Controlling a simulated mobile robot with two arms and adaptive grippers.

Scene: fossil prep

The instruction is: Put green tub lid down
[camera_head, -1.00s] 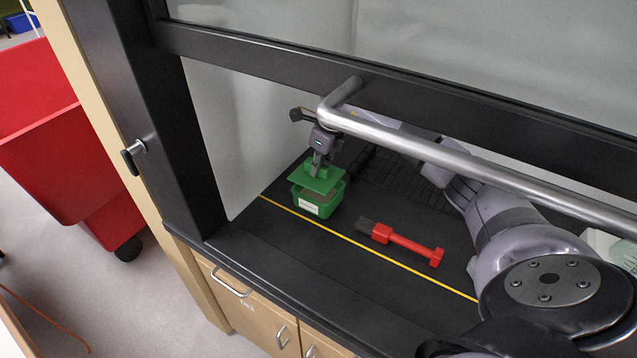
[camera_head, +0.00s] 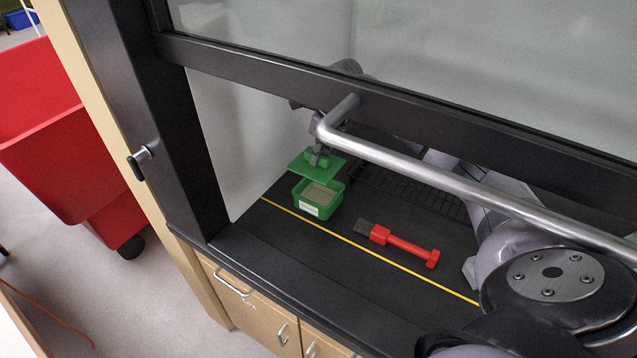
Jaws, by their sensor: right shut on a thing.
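The green tub lid (camera_head: 327,172) is a flat green plate with a raised grip, held level above the tub. My right gripper (camera_head: 316,158) is shut on the lid's grip; the sash handle partly hides its wrist. The green tub (camera_head: 332,208) stands upright on the dark hood floor with a white label on its front. Its top is uncovered and something tan shows inside. The lid is apart from the tub, above its back rim. My left gripper is not in view.
A red-handled brush (camera_head: 404,244) lies right of the tub, by the yellow line (camera_head: 370,250). The raised sash with its metal handle (camera_head: 450,175) crosses in front of my right arm. A dark frame post (camera_head: 170,120) stands left. Dark floor is free around the tub.

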